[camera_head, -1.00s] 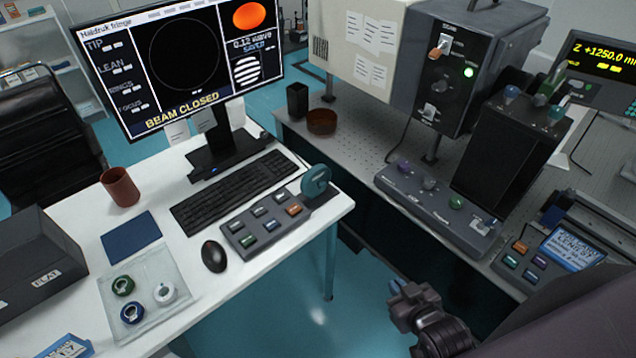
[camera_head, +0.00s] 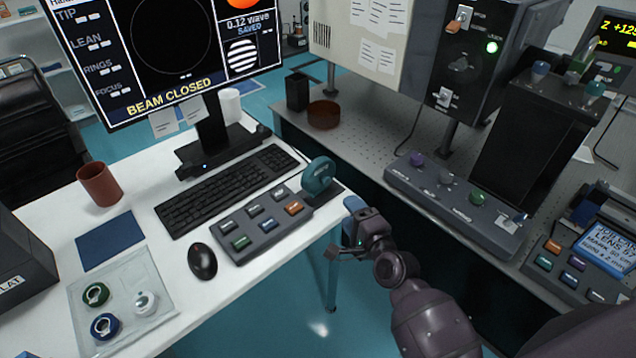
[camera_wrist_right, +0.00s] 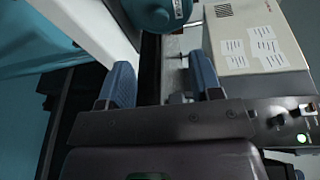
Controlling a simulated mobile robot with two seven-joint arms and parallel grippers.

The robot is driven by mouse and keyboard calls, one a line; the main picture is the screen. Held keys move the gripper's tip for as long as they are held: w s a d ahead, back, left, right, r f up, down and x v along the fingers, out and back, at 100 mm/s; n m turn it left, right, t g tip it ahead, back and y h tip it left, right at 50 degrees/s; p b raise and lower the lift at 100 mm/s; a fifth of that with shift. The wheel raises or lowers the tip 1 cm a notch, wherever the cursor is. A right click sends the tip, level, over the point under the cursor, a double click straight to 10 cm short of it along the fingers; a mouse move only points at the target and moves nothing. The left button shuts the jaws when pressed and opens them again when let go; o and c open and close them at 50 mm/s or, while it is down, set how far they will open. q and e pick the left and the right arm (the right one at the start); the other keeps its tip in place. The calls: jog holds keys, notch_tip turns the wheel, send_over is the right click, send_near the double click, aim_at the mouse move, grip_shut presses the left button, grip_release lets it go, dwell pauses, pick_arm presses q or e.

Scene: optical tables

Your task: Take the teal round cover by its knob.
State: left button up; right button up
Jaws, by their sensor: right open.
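A teal round piece (camera_head: 320,175) stands upright on a dark base at the right edge of the white desk, beside the keypad; it fits the teal round cover. In the right wrist view it shows at the top (camera_wrist_right: 155,12), partly cut off, beyond my fingers. I cannot clearly make out its knob in the head view. My right gripper (camera_head: 350,224) is open and empty, just off the desk's right edge, nearer to me than the teal piece and apart from it. Its two blue-padded fingers (camera_wrist_right: 163,82) are spread in the wrist view. My left gripper is not in view.
The keypad (camera_head: 262,225), keyboard (camera_head: 225,190), mouse (camera_head: 202,261) and monitor (camera_head: 165,50) occupy the desk. A clear tray (camera_head: 150,275) holds green, blue and white round pieces. The optical table (camera_head: 355,135) carries a knobbed control box (camera_head: 455,200). A floor gap separates desk and table.

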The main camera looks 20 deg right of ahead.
jog(key=m, duration=0.2)
send_near(328, 182)
jog(key=w, duration=0.2)
jog(key=shift+w+a+f, duration=0.1)
jog(key=shift+w+a, duration=0.25)
jog(key=shift+w, duration=0.4)
jog(key=w, duration=0.1)
jog(key=w+b, duration=0.1)
jog(key=w, duration=0.1)
jog(key=shift+w+a+f, duration=0.1)
jog(key=shift+w+f, duration=0.25)
jog(key=shift+f, duration=0.05)
jog(key=shift+w+a, duration=0.1)
jog(key=shift+w, duration=0.55)
grip_shut()
jog(key=shift+r, duration=0.15)
